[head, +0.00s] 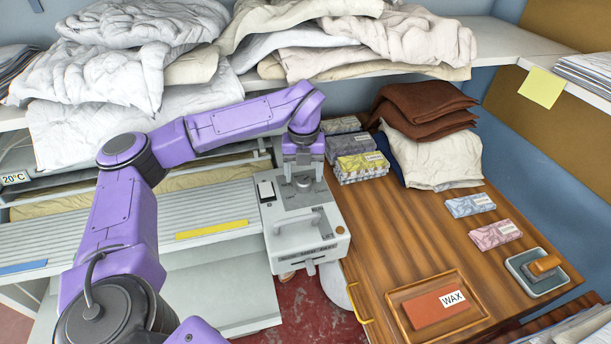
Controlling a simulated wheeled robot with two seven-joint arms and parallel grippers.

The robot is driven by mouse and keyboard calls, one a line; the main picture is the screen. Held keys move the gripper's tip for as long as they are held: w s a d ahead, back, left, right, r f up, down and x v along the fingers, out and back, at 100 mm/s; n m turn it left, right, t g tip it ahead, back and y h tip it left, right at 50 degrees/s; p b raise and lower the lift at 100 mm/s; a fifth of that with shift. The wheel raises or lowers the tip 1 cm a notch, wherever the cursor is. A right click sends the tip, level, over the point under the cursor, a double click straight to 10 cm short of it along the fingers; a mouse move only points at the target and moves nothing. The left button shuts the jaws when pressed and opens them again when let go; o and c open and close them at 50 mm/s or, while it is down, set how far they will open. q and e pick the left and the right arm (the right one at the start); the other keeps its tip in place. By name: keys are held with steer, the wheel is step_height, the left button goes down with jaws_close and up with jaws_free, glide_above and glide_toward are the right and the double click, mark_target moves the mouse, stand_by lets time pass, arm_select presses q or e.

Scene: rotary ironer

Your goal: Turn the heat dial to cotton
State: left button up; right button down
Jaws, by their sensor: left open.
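The rotary ironer's grey control box (290,252) stands in the middle, at the left edge of the wooden table. A round grey heat dial (304,184) sits on its upper face. My left gripper (303,174) points down right over the dial, with its jaws open. The gripper hides the far part of the dial, and I cannot tell whether the fingers touch it. The dial's markings and setting are too small to read. My right gripper is not in view.
Patterned boxes (361,168) and folded cloths (437,150) stand to the right. A shelf of linens (390,40) runs behind my arm. A wax tray (392,306) lies front right.

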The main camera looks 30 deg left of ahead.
mark_target(304, 181)
arm_select(q)
steer(key=shift+f, duration=1.55)
steer(key=c, duration=1.1)
steer(key=shift+o, duration=0.2)
steer(key=shift+r+m+p, duration=0.1)
steer(key=shift+m+p, duration=0.2)
